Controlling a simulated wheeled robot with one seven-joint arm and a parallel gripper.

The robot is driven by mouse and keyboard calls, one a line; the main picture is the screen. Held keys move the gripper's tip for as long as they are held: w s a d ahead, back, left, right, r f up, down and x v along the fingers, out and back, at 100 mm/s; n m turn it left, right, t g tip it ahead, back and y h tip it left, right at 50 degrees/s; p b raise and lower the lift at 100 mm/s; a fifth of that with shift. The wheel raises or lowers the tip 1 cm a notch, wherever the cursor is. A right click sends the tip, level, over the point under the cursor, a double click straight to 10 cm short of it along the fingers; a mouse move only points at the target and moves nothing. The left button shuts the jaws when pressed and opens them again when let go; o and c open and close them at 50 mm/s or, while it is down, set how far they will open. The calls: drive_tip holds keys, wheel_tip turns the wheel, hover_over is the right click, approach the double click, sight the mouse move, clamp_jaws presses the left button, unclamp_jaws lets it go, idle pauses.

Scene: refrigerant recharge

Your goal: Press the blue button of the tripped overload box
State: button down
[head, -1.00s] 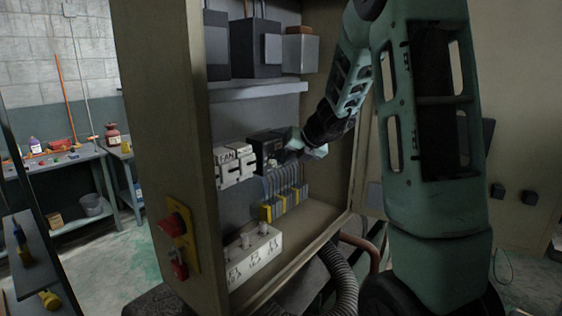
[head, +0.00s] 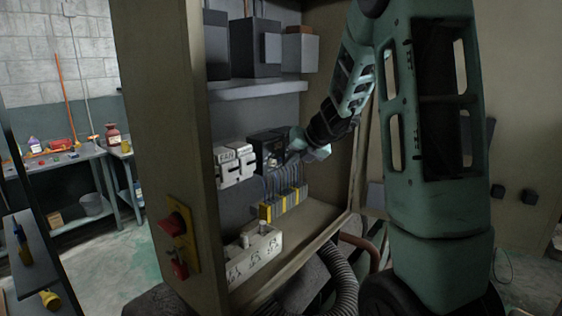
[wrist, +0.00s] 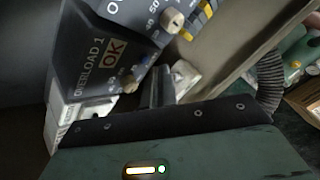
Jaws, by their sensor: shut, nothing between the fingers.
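The dark overload boxes (head: 268,148) sit on the cabinet's back panel in the head view, right of the white FAN modules. In the wrist view one box (wrist: 95,55) reads OVERLOAD 1, with an OK flag (wrist: 112,52) and a tan knob (wrist: 130,87). A second dark box with a dial (wrist: 172,20) shows beside it, cut off by the top edge, its flag out of view. Contact cannot be told.
White FAN modules (head: 236,164) stand left of the boxes. Wires and yellow-grey terminals (head: 283,204) lie below, with a white block (head: 254,254) on the cabinet floor. A shelf (head: 255,90) is above. The cabinet's side wall (head: 165,110) carries a red switch (head: 174,224).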

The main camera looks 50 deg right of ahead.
drive_tip(key=shift+s, duration=0.2)
drive_tip(key=s, duration=0.4)
drive_tip(key=shift+s+d, duration=0.15)
drive_tip(key=shift+s, duration=0.25)
idle(0.8)
